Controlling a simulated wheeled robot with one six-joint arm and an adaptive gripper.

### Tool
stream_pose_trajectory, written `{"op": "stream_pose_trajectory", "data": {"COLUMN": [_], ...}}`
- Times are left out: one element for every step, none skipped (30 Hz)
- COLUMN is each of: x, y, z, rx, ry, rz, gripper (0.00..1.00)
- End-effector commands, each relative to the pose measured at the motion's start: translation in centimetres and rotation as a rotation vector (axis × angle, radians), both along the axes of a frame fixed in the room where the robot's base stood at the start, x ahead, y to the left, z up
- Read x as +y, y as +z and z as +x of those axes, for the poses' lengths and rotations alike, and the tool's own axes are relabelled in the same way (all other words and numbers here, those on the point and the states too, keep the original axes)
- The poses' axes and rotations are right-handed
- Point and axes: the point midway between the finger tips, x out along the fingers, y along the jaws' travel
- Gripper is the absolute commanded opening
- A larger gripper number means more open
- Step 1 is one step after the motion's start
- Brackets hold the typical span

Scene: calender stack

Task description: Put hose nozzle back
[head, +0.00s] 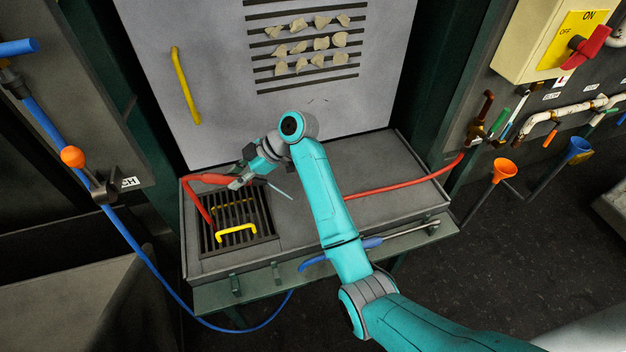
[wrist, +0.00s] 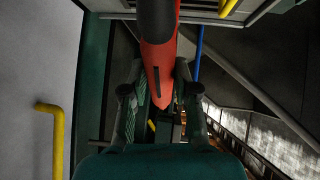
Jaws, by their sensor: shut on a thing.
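My gripper (head: 241,181) is shut on a red hose nozzle (head: 207,179) above the left part of the grey tray. In the wrist view the red nozzle (wrist: 160,72) lies between the two fingers, with a dark section at the top of the frame. A red hose (head: 400,185) runs across the tray to the right edge, partly hidden behind my arm. An orange funnel-shaped holder (head: 505,169) and a blue one (head: 579,148) stand on posts at the right, both with nothing visible in them.
The tray has a dark grate (head: 215,215) with a yellow handle (head: 238,234). A pale panel (head: 220,75) with a yellow handle (head: 186,85) stands behind. A blue hose (head: 90,200) hangs at left. A blue-handled tool (head: 340,251) lies along the tray's front.

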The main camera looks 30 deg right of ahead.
Motion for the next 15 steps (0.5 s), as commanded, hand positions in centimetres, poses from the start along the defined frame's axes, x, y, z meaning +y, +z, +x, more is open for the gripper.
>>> {"op": "stream_pose_trajectory", "data": {"x": [0.2,0.3,0.4,0.5,0.6,0.8,0.9,1.0,1.1,1.2,1.2,1.4,1.5,1.6,1.7], "y": [0.0,0.0,-0.1,-0.1,-0.2,-0.3,-0.3,-0.4,-0.5,-0.5,-0.6,-0.7,-0.7,-0.7,-0.8], "z": [-0.3,-0.5,-0.7,-0.9,-1.0,-1.3,-1.5,-1.6,-1.8,-2.0,-2.2,-2.5,-2.6,-2.8,-3.0], "rx": [0.002,0.002,0.004,0.007,0.009,0.012,0.014,0.016,0.018,0.021,0.023,0.026,0.027,0.029,0.031], "ry": [0.001,0.000,0.000,0.000,0.000,0.002,0.002,0.001,0.001,0.001,0.001,0.001,0.001,0.000,0.001], "rz": [-0.016,-0.026,-0.040,-0.049,-0.059,-0.073,-0.083,-0.094,-0.107,-0.117,-0.128,-0.141,-0.151,-0.162,-0.174], "gripper": [0.00,0.00,0.00,0.00,0.00,0.00,0.00,0.00,0.00,0.00,0.00,0.00,0.00,0.00,0.00]}}
